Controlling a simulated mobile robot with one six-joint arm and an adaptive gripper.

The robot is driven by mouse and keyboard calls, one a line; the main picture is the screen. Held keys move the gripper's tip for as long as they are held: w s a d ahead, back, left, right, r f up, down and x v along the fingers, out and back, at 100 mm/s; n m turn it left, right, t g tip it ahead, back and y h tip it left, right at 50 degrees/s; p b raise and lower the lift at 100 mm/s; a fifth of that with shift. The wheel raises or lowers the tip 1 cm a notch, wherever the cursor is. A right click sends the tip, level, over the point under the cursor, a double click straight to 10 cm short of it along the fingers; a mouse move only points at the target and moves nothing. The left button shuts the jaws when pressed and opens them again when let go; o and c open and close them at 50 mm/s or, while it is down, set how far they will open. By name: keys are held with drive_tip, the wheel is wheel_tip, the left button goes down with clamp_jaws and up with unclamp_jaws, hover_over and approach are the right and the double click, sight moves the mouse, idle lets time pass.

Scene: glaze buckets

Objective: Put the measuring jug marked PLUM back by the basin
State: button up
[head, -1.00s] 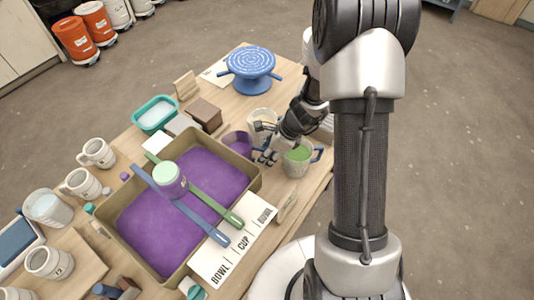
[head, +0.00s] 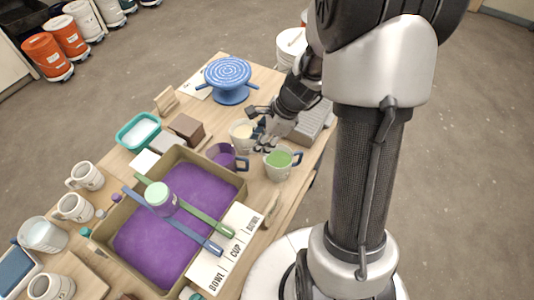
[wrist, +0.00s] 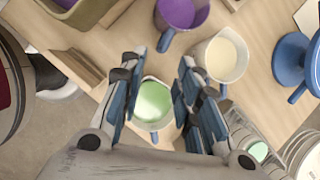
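A jug with purple inside and a dark handle (head: 222,157) stands upright on the table, close beside the far right corner of the basin (head: 101,243), which holds purple glaze. No PLUM lettering is legible. It also shows at the top of the wrist view (wrist: 182,12). A cream-filled jug (head: 241,135) and a green-filled jug (head: 279,166) stand near it. My gripper (head: 259,128) is open, its fingers spread and empty. It is apart from the purple jug, above the table near the cream and green jugs. The wrist view shows the green jug (wrist: 152,108) between its fingers, below them.
Two sticks and a light green-topped cup (head: 160,197) lie across the basin. A BOWL/CUP card (head: 228,250) lies along its right side. A blue turntable (head: 229,80), a teal tub (head: 138,132) and a brown block (head: 186,129) stand behind. Several mugs stand at left.

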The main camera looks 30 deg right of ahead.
drive_tip(key=s+a+r+n, duration=0.35)
drive_tip(key=r+n, duration=0.25)
drive_tip(key=r, duration=0.2)
drive_tip(key=s+a+r+n+t+h, duration=0.2)
drive_tip(key=s+a+r+n+h, duration=0.1)
drive_tip(key=s+r+n, duration=0.9)
drive_tip(key=s+n+h, duration=0.1)
drive_tip(key=s+n, duration=0.3)
drive_tip(key=shift+a+n, duration=0.15)
drive_tip(key=shift+n, duration=0.15)
